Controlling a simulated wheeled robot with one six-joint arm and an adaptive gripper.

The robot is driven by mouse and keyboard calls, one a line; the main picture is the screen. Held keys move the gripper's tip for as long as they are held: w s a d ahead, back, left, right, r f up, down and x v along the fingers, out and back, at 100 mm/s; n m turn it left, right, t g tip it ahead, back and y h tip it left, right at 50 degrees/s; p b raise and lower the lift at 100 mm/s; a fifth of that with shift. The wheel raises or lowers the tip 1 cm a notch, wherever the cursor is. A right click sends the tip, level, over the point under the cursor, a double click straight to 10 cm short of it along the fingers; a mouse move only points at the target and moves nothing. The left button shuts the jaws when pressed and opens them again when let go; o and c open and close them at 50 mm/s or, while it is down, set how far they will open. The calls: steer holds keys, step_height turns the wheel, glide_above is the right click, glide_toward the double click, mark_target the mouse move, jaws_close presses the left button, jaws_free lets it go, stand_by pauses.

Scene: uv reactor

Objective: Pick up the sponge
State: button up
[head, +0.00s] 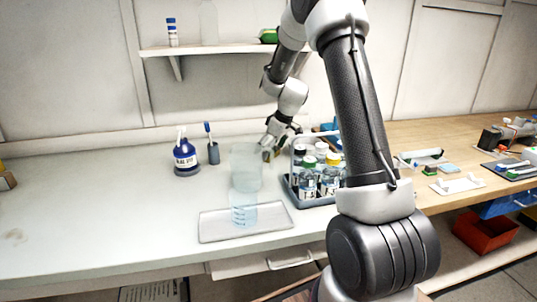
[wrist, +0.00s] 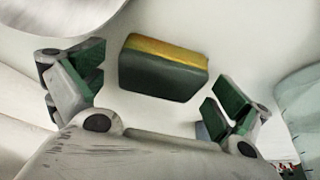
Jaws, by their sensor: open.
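The sponge (wrist: 163,68), a block with a yellow layer and a dark green layer, shows in the wrist view on the pale surface. My gripper (wrist: 158,97) is open, with its green-padded fingers apart to the left and right of the sponge. The sponge lies beyond the fingertips in the picture, and I see no finger touching it. In the head view, my gripper (head: 268,152) is low over the back of the white bench, behind the clear beaker. I cannot make out the sponge there.
A caddy of bottles (head: 290,195) is close on the right. A blue-labelled bottle (head: 186,157) and brush holder (head: 213,153) stand left.

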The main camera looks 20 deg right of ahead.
steer(key=c, duration=0.8)
steer(key=shift+o, duration=0.2)
step_height(320, 180, up, 10)
steer(key=shift+c, duration=0.5)
